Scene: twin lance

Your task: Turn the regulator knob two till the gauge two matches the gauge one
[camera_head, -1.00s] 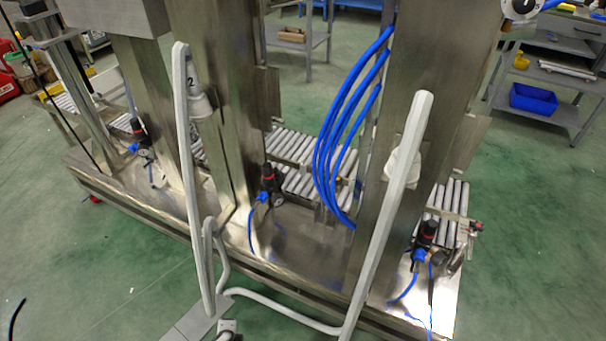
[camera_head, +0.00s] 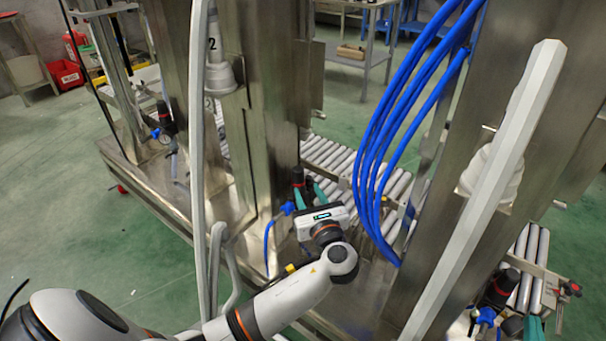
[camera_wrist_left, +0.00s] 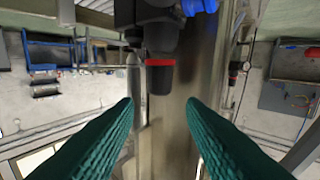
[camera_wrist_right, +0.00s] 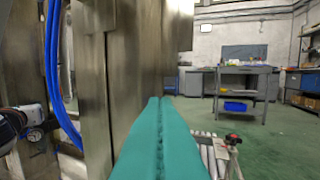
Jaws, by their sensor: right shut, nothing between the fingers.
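Three black regulators with red rings and blue fittings stand along the steel frame in the head view: a left one (camera_head: 164,122) with a round gauge (camera_head: 166,138), a middle one (camera_head: 297,177) and a right one (camera_head: 500,288). My left gripper (camera_head: 308,192) is at the middle regulator, its teal fingers spread on either side of it. In the left wrist view the knob (camera_wrist_left: 160,75) sits between and beyond the open fingertips (camera_wrist_left: 158,103). My right gripper (camera_wrist_right: 158,100) is shut and empty; its teal fingers show by the right regulator. No gauge reading is legible.
Steel posts (camera_head: 265,80), one marked 2, and thick blue hoses (camera_head: 385,130) stand around the middle regulator. Grey cable ducts (camera_head: 485,195) cross in front. Rollers (camera_head: 330,155) run behind. Ahead in the right wrist view are a shelf table (camera_wrist_right: 243,85) and open floor.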

